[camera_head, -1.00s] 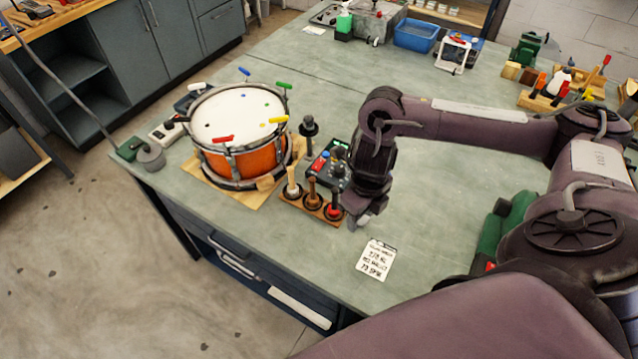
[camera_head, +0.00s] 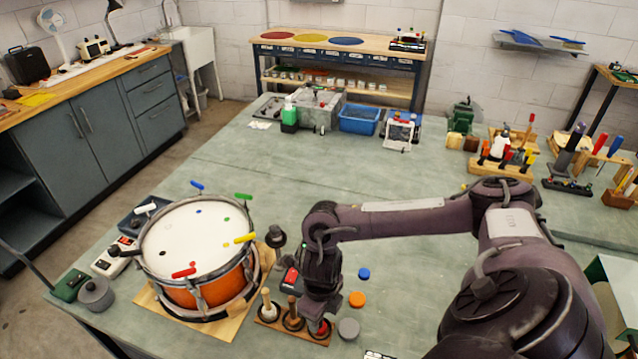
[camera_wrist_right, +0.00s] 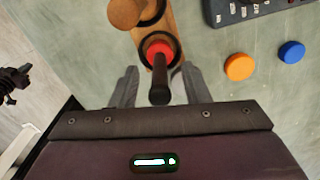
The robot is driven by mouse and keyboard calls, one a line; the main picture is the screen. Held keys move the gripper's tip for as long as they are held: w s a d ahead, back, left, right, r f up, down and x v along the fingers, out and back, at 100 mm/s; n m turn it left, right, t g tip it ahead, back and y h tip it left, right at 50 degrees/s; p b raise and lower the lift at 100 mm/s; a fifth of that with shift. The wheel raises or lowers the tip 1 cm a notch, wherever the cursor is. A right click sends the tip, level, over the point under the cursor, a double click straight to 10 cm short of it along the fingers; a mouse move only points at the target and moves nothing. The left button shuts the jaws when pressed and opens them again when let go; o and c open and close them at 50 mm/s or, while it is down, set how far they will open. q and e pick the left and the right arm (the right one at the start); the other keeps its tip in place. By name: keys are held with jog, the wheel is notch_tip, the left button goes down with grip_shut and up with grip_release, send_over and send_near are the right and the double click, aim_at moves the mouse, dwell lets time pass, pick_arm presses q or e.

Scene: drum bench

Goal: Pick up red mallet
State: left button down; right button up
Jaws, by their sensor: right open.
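The red mallet (camera_head: 320,328) stands in the right-end hole of a small wooden rack (camera_head: 268,319), beside a pale mallet (camera_head: 268,303) and a brown one (camera_head: 292,312). In the right wrist view the red mallet (camera_wrist_right: 159,50) shows its red head low in the rack and its dark handle rising toward the camera. My right gripper (camera_wrist_right: 161,86) is open, with one finger on each side of the handle. I see no contact between fingers and handle. In the head view this gripper (camera_head: 319,302) is over the rack's right end and partly hides the mallet. My left gripper is not in view.
A drum (camera_head: 198,250) on a wooden board stands left of the rack. A control box (camera_head: 290,277) and a black knobbed post (camera_head: 275,237) are behind the rack. Blue (camera_head: 363,273), orange (camera_head: 357,299) and grey (camera_head: 348,328) discs lie to its right. The bench behind is mostly clear.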

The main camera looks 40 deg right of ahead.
jog(key=shift+f, duration=0.9)
jog(key=shift+c, duration=1.5)
jog(key=c, duration=0.5)
grip_shut()
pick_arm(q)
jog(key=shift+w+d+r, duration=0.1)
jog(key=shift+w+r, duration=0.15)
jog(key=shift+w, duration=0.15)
